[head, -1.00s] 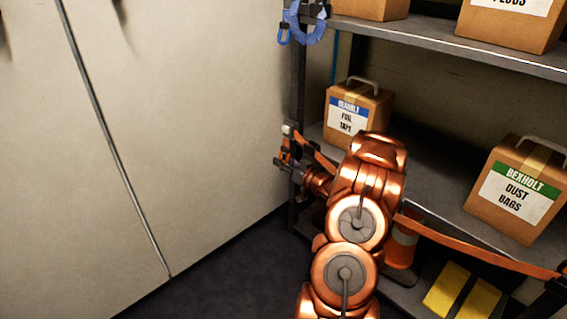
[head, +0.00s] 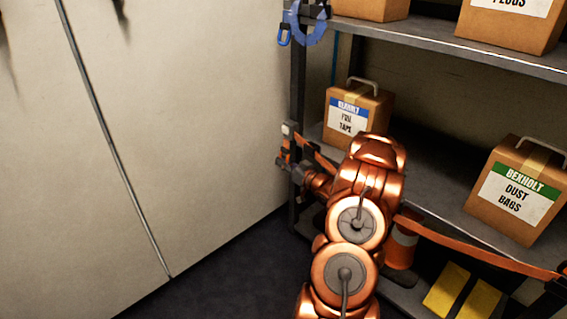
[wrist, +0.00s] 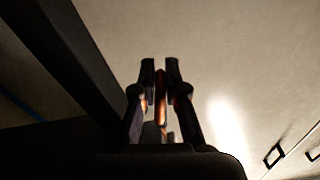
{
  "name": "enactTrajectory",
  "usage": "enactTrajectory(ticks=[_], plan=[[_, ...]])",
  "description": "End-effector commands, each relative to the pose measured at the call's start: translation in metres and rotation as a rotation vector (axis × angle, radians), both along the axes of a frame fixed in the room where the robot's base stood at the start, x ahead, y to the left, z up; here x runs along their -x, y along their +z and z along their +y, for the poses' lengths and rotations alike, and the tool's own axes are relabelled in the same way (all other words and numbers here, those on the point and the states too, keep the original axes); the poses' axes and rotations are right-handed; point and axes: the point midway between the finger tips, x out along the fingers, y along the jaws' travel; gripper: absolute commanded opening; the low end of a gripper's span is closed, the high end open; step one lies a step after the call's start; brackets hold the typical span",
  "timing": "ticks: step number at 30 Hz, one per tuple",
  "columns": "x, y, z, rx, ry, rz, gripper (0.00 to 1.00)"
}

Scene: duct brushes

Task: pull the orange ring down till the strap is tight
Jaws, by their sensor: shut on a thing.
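My gripper (head: 286,166) is at the left post of the shelf rack, in front of the orange strap's left end. In the wrist view, the gripper (wrist: 161,75) is shut on a thin orange piece (wrist: 161,100), which stands upright between its two fingers. It appears to be the orange ring; its full shape is hidden by the fingers. The orange strap (head: 480,253) runs across the front of the rack from the left post to the lower right. My arm hides its middle part. I cannot tell how tight its left part is.
A foil tape box (head: 352,112) and a dust bags box (head: 516,190) stand on the middle shelf behind the strap. Pale cabinet doors (head: 150,130) are on the left. The dark floor (head: 235,275) before them is clear.

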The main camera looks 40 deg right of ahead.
Motion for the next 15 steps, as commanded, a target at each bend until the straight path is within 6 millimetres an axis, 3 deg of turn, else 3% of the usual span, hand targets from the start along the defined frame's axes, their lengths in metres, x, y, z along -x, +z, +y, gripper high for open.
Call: enactTrajectory(ticks=[15], plan=[[-0.001,-0.042,0.000,0.000,0.002,0.001,0.00]])
